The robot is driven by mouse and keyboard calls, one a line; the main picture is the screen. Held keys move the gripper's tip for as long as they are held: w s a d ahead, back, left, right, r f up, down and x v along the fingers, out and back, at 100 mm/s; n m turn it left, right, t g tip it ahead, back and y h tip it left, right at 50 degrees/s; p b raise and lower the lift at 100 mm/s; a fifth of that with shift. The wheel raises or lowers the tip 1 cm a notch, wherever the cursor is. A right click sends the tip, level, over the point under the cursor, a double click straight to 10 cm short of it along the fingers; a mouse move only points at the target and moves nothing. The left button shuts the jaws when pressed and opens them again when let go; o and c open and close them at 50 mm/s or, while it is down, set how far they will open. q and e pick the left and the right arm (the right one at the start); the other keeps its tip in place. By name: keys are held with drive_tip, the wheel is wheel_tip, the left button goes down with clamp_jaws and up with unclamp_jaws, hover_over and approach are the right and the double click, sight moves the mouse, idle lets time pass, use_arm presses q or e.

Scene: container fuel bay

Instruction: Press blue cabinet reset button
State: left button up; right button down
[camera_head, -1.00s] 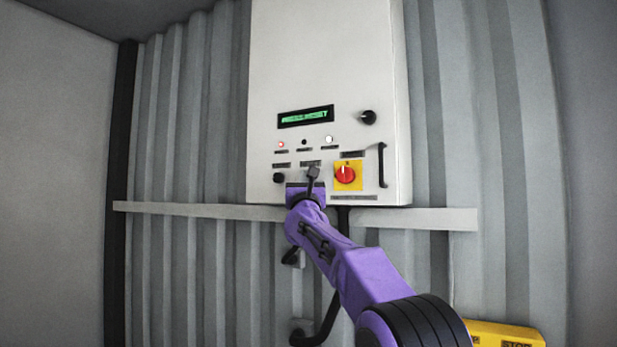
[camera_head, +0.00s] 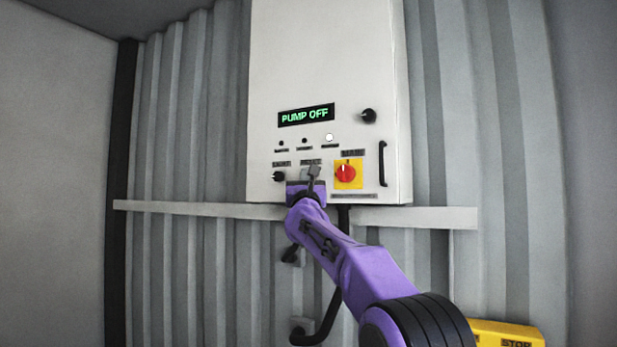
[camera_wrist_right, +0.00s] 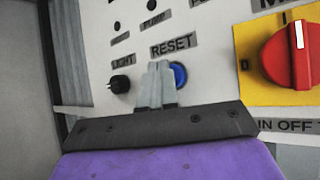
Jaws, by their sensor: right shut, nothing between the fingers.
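The white control cabinet (camera_head: 330,60) hangs on the corrugated wall. Its display (camera_head: 306,115) reads "PUMP OFF" in green. The blue reset button (camera_wrist_right: 179,75) sits under the "RESET" label in the right wrist view, partly hidden behind my fingers. My right gripper (camera_wrist_right: 159,80) is shut and empty, its fingertips right in front of the button's left part. I cannot tell whether they touch it. In the head view my right gripper (camera_head: 313,173) covers the button. My left gripper is not in view.
A red rotary switch on a yellow plate (camera_head: 348,174) is close to the right of my gripper. A black knob (camera_head: 279,176) is to the left, a black handle (camera_head: 382,164) to the right. A rail (camera_head: 200,208) runs below the cabinet. A yellow box (camera_head: 505,334) is lower right.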

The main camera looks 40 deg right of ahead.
drive_tip(key=shift+s+a, duration=0.15)
drive_tip(key=shift+a, duration=0.4)
drive_tip(key=shift+f+b, duration=0.1)
drive_tip(key=shift+b, duration=0.25)
drive_tip(key=shift+s+a+b, duration=0.25)
drive_tip(key=shift+a+b, duration=0.15)
drive_tip(key=shift+a, duration=0.4)
drive_tip(key=shift+s+a+b, duration=0.2)
drive_tip(key=shift+a+b, duration=0.15)
drive_tip(key=shift+a, duration=0.45)
drive_tip(key=shift+s+a+b, duration=0.25)
drive_tip(key=shift+a+b, duration=0.15)
drive_tip(key=shift+a, duration=0.4)
drive_tip(key=s+a+b, duration=0.2)
drive_tip(key=a, duration=0.4)
drive_tip(key=shift+a, duration=0.35)
